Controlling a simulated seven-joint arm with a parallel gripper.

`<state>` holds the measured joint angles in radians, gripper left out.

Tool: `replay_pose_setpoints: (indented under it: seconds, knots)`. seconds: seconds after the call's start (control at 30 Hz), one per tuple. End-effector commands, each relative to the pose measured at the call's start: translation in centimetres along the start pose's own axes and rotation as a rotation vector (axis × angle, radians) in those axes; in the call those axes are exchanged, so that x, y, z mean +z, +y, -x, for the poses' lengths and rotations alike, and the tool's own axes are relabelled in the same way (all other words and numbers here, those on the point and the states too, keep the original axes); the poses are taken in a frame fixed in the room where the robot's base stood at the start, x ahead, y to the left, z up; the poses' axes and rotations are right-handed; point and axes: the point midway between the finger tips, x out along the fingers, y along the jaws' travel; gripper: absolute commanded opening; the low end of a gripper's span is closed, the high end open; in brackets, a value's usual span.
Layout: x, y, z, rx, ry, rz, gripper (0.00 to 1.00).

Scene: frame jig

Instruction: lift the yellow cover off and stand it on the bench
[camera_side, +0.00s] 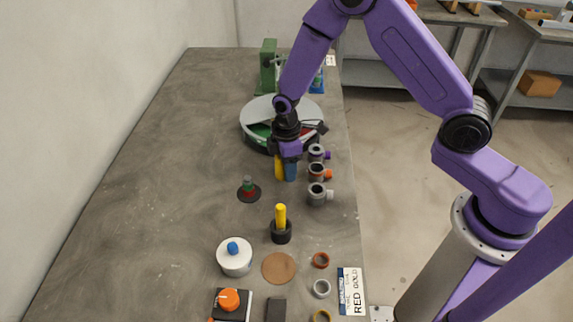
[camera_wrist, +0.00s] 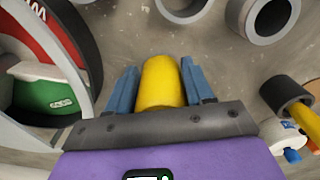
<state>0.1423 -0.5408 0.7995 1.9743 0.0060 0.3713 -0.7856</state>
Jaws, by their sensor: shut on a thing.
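The yellow cover (camera_wrist: 160,82) is a smooth, round-ended cylinder between the blue fingers of my gripper (camera_wrist: 161,90) in the wrist view. My gripper is shut on it. In the side view my gripper (camera_side: 286,174) points down over the bench (camera_side: 165,170), and the yellow cover (camera_side: 279,168) shows partly beside a blue finger. Its lower end is close to the bench top; I cannot tell whether it touches. A small black disc (camera_side: 249,195) with a red and green post stands uncovered to the left, nearer the camera.
Several grey pipe fittings (camera_side: 317,193) stand close to the right of my gripper. A large round drum (camera_side: 256,112) with a grey lid is just behind. A yellow rod (camera_side: 281,214) stands in a black holder in front. The bench's left side is clear.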

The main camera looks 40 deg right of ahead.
Motion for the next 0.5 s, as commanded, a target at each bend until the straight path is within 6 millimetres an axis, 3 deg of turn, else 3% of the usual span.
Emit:
replay_pose_setpoints:
  seconds: [0.5]
  knots:
    - [-0.01,0.02,-0.97,0.000,0.000,0.000,0.23]
